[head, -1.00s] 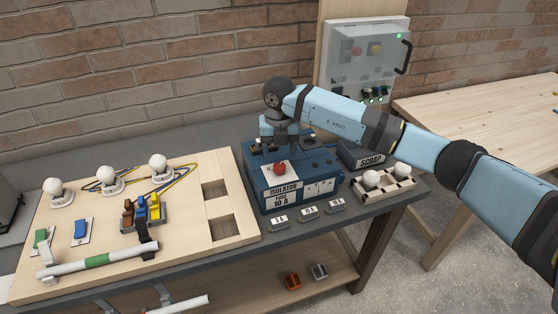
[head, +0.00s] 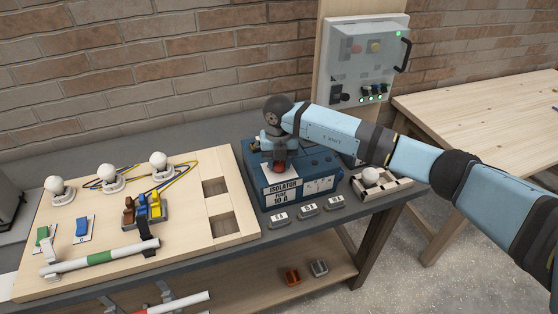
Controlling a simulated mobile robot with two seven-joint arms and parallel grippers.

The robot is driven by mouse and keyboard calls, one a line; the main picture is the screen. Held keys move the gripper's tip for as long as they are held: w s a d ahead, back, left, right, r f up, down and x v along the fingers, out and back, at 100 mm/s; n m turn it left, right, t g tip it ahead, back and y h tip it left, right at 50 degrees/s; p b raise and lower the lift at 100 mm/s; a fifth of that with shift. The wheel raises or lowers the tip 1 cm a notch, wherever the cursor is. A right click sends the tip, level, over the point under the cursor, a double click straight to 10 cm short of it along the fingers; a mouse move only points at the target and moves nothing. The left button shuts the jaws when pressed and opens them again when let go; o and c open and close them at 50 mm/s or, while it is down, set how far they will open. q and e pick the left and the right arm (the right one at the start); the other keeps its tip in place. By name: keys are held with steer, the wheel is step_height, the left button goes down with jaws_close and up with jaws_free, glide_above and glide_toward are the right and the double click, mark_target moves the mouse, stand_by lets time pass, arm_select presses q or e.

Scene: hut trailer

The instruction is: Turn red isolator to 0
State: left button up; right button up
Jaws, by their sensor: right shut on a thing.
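The red isolator knob (head: 279,168) sits on top of the blue isolator box (head: 318,188), whose front label (head: 283,192) reads ISOLATOR and 10 A. My right gripper (head: 279,163) points down from above and is shut on the red knob, which it mostly hides. The knob's pointing direction and any 0 mark cannot be made out. My left gripper is not in the head view.
A wooden board (head: 100,215) with bulbs, switches and wires lies to the left. Small grey labelled blocks (head: 308,209) lie in front of the box. A bulb rack (head: 398,186) stands at right. A grey panel (head: 365,60) hangs behind.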

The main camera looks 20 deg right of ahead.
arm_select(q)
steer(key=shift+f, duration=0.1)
arm_select(e)
steer(key=n+b, duration=0.3)
steer(key=shift+f+n+b, duration=0.15)
steer(key=shift+n+b, duration=0.15)
steer(key=shift+n, duration=0.1)
steer(key=n+b, duration=0.4)
steer(key=n, duration=0.1)
steer(key=n+b, duration=0.3)
steer(key=n, duration=0.2)
steer(key=shift+a+n+b, duration=0.1)
steer(key=shift+n+b, duration=0.6)
steer(key=shift+n, duration=0.1)
steer(key=shift+n+b, duration=0.5)
steer(key=shift+n, duration=0.3)
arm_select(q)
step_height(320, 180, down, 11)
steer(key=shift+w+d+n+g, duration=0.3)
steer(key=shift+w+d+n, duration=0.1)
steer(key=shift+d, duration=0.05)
arm_select(e)
steer(key=shift+r+n, duration=0.2)
steer(key=shift+n, duration=0.2)
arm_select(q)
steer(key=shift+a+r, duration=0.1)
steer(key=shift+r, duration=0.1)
